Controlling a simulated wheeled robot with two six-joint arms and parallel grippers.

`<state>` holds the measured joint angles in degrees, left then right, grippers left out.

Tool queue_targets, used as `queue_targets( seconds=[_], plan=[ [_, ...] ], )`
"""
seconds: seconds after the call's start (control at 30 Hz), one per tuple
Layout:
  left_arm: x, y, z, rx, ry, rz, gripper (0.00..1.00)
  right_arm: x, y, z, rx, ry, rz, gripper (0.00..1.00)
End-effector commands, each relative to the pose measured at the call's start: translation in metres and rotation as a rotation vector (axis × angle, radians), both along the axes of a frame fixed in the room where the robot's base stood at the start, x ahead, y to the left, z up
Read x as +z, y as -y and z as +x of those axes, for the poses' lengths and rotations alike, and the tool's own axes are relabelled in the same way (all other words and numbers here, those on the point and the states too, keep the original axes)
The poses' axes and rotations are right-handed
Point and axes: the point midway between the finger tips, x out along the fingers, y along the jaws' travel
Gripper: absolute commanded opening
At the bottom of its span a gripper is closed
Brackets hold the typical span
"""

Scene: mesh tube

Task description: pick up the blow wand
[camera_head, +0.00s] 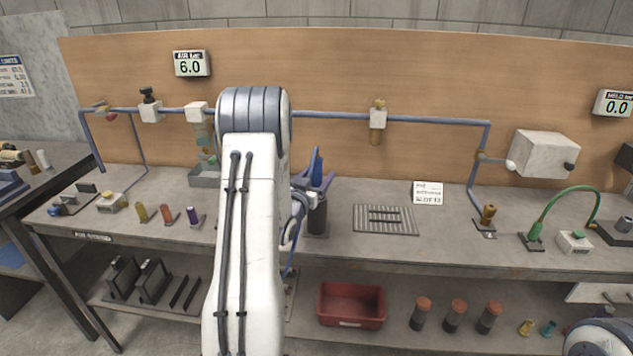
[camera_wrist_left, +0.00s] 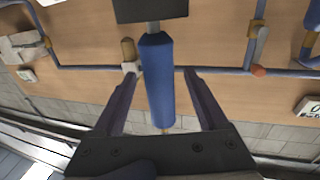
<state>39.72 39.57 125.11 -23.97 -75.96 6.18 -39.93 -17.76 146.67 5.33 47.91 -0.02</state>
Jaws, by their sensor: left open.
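The blow wand, taken as the upright blue piece (camera_head: 316,162), stands at the dark cylindrical holder (camera_head: 317,217) near the middle of the bench. In the left wrist view its blue body (camera_wrist_left: 157,85) lies between my two fingers, with a visible gap on either side. A short grey stem joins it to a dark block (camera_wrist_left: 150,10) at the top of that view. My left gripper (camera_head: 316,184) is open around the wand; my left arm hides part of it in the head view. My right gripper is not in view.
A slotted grate (camera_head: 385,219) lies right of the holder. A grey tray (camera_head: 205,177) is partly behind my left arm. Blue pipe (camera_head: 435,121) runs along the wooden back panel. A red bin (camera_head: 351,304) is on the lower shelf.

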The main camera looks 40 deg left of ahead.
Motion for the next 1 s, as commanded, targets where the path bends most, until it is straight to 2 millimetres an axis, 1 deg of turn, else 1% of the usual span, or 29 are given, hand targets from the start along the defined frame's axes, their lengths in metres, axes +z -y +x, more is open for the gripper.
queue_targets(
  seconds=[0.1,0.17,0.2,0.27,0.3,0.6,0.77,0.87,0.97,1.0],
  plan=[
    [0.0,0.0,0.0,0.0,0.0,0.0,0.76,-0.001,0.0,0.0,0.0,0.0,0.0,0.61],
    [0.0,0.0,0.0,0.0,0.0,0.0,0.53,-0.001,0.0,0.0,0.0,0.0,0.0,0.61],
    [0.0,0.0,0.0,0.0,0.0,0.0,0.38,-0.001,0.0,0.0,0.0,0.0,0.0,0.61],
    [0.0,0.0,-0.001,0.0,0.0,0.0,0.15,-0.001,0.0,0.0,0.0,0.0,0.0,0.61],
    [0.0,0.0,-0.001,0.0,0.0,0.0,0.0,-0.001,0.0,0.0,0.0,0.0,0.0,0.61],
    [0.001,0.0,-0.001,0.0,0.002,0.002,0.0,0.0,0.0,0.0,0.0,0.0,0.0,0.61],
    [0.009,0.0,0.0,0.0,0.002,0.003,0.0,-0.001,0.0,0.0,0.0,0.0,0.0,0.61],
    [0.02,0.0,0.0,-0.001,0.005,0.005,0.0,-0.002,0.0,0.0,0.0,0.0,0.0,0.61],
    [0.037,0.0,-0.001,-0.001,0.006,0.006,0.0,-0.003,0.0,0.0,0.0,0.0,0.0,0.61],
    [0.046,0.0,0.0,-0.001,0.006,0.007,0.0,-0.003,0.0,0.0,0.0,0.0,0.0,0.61]
  ],
)
